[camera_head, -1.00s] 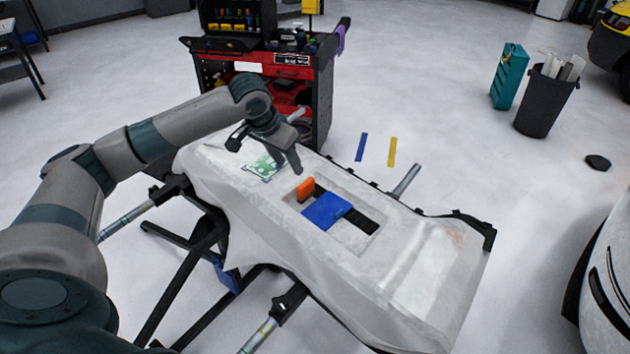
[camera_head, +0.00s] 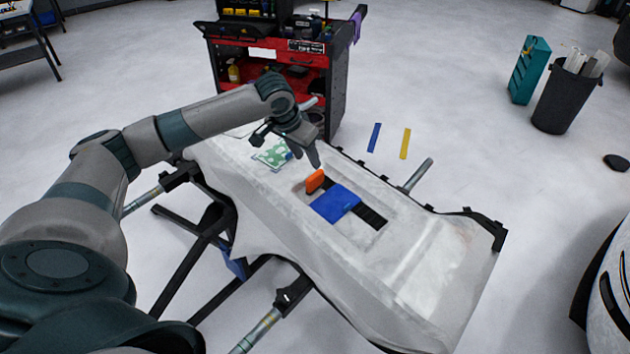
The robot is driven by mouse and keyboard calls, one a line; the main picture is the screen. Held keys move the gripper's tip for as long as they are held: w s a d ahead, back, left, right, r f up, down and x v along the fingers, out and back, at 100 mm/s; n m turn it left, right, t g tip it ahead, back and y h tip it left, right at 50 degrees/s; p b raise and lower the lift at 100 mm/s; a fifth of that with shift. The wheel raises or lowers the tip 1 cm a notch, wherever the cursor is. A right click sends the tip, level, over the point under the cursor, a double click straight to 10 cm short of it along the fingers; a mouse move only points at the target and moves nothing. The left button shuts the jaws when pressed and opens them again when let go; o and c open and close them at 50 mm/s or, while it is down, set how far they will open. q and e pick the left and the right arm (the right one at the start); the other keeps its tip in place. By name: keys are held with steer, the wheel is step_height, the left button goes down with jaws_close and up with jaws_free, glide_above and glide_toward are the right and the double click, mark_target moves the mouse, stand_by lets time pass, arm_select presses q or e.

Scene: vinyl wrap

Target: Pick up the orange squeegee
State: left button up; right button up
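The orange squeegee (camera_head: 315,181) stands on edge on the covered work table, at the left end of a shallow recess. A blue squeegee or card (camera_head: 335,203) lies beside it to the right, over a dark strip (camera_head: 371,218). My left gripper (camera_head: 286,151) is above the table, behind and left of the orange squeegee. Its fingers are spread wide with nothing between them. One fingertip is close to the squeegee in the picture, but I see a gap. My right gripper is not in view.
The white-draped table (camera_head: 420,255) has a green-and-white printed sheet (camera_head: 272,154) under my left gripper. A red tool cart (camera_head: 290,75) stands behind. A blue strip (camera_head: 374,137) and a yellow strip (camera_head: 405,144) show beyond the table's far edge.

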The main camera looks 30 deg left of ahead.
arm_select(q)
steer(key=p, duration=0.1)
glide_above(314, 175)
steer(key=s, duration=0.3)
steer(key=f, duration=0.4)
steer(key=shift+w+d+f, duration=0.25)
steer(key=shift+d, duration=0.05)
steer(key=shift+x, duration=1.2)
steer(key=shift+w+f+p, duration=0.15)
steer(key=shift+f+p, duration=0.15)
steer(key=shift+f, duration=0.05)
steer(key=shift+w+f, duration=0.1)
steer(key=shift+f, duration=0.15)
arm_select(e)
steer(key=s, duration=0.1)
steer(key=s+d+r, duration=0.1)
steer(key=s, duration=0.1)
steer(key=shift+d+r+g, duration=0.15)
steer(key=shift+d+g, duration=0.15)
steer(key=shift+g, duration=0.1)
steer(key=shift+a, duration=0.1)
